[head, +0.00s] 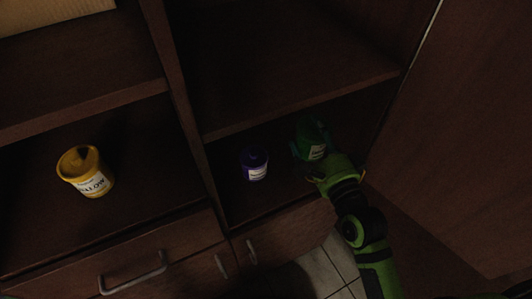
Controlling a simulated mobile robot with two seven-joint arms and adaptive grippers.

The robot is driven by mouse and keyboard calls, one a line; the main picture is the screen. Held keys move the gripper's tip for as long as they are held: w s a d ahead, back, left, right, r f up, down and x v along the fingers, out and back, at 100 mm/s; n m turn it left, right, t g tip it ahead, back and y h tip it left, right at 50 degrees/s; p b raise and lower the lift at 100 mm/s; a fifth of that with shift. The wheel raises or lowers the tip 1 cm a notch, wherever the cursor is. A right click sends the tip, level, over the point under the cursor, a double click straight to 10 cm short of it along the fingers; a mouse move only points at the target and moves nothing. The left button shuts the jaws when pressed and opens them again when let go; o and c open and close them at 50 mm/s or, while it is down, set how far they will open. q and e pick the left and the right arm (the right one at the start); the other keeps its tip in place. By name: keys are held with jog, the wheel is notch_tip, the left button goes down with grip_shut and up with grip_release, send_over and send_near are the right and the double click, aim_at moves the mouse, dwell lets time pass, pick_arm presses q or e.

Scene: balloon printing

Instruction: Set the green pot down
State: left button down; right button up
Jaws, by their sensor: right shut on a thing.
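The green pot (309,139) with a white label is in the lower right compartment of the dark wooden cabinet, in the head view. My right gripper (322,172) is shut on it, reaching in from the lower right. The gripper hides part of the pot's lower side. I cannot tell whether the pot's base touches the shelf. My left gripper is not in view.
A purple pot (254,163) stands left of the green pot in the same compartment. A yellow pot (85,171) stands in the left compartment. An upright divider (187,125) separates the compartments, and a shelf board (300,103) lies above. An open door panel (455,150) is at the right.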

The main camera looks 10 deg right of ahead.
pick_arm(q)
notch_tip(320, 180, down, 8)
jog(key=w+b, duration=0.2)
jog(key=b, duration=0.4)
pick_arm(e)
jog(key=w+f+y, duration=0.1)
jog(key=w+f, duration=0.2)
jog(key=f, duration=0.1)
jog(key=w+f+n+y+b, duration=0.1)
jog(key=w+f, duration=0.2)
jog(key=w+d+f+n+g+y+b, duration=0.1)
jog(key=w+f, duration=0.2)
jog(key=f, duration=0.1)
jog(key=shift+f, duration=0.3)
notch_tip(320, 180, down, 3)
jog(key=shift+f+b, duration=0.15)
jog(key=shift+b, duration=0.5)
jog(key=shift+f, duration=0.15)
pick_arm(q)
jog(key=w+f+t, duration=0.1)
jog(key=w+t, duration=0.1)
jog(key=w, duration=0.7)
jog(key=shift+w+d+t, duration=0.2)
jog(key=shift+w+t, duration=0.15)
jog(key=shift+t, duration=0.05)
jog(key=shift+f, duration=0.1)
pick_arm(e)
jog(key=shift+f, duration=0.1)
